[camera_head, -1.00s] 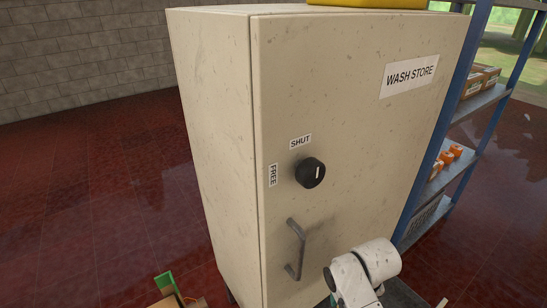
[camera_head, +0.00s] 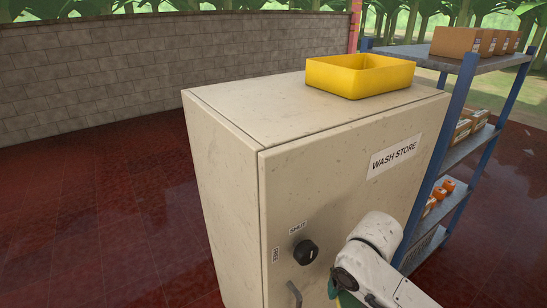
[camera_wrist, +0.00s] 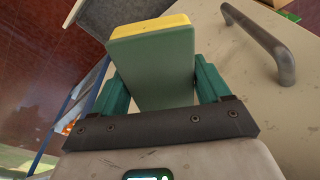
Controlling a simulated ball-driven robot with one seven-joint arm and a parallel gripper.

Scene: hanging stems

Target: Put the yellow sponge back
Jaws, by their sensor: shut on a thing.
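The yellow sponge (camera_wrist: 150,55), with a green face toward the wrist camera and a yellow layer behind it, is held between the two teal fingers of my gripper (camera_wrist: 157,80). In the head view my gripper (camera_head: 335,289) is low in front of the beige cabinet, mostly hidden by my arm. The cabinet (camera_head: 225,150) is labelled WASH STORE and its door (camera_head: 350,215) looks closed. A black knob (camera_head: 306,252) sits on the door; its pointer is hard to read now. The door handle (camera_head: 295,294) is cut off below but shows whole in the wrist view (camera_wrist: 262,40).
An open yellow bin (camera_head: 345,82) stands on the cabinet top; no contents show. A blue shelf rack (camera_head: 452,120) with cardboard boxes (camera_head: 462,41) and small orange items stands close at the right. Open red floor (camera_head: 95,220) lies to the left.

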